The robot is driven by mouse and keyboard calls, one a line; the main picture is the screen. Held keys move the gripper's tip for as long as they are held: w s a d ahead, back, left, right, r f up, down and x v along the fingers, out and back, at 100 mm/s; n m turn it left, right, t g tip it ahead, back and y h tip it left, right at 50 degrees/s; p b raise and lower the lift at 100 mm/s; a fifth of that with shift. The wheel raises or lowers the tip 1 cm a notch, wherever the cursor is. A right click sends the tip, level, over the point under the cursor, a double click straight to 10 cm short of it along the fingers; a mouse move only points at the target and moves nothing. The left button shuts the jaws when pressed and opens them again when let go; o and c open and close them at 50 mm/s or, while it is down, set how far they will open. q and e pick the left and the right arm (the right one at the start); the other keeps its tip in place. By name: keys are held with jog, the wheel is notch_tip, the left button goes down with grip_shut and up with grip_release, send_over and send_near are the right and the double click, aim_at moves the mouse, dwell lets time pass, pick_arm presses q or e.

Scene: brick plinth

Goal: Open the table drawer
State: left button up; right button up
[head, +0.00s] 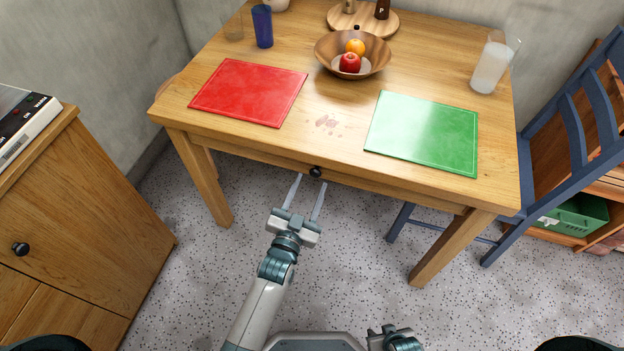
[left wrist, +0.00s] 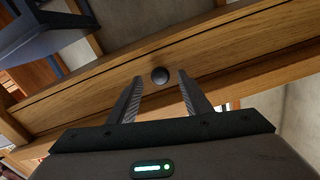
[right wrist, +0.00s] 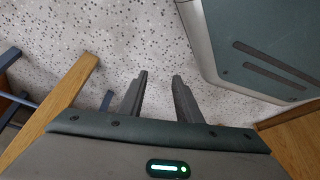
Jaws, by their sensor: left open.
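The wooden table (head: 340,100) has a drawer front (head: 370,183) under its top edge, and the drawer looks shut. Its round black knob (head: 316,172) sticks out from the middle of the front. In the left wrist view the knob (left wrist: 160,75) shows between the tips of my left gripper. My left gripper (head: 311,181) is open, just in front of the knob, and I cannot tell whether a finger touches it. My right gripper (right wrist: 160,77) is open and empty above the speckled floor, low and away from the table.
On the table are a red mat (head: 248,92), a green mat (head: 422,133), a fruit bowl (head: 327,62), a blue cup (head: 262,27) and a glass (head: 490,66). A blue chair (head: 580,135) stands at the right, a wooden cabinet (head: 80,215) at the left.

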pick_arm(q)
jog(key=shift+x, duration=1.25)
pick_arm(e)
jog(key=shift+a, duration=0.2)
jog(key=shift+d, duration=0.15)
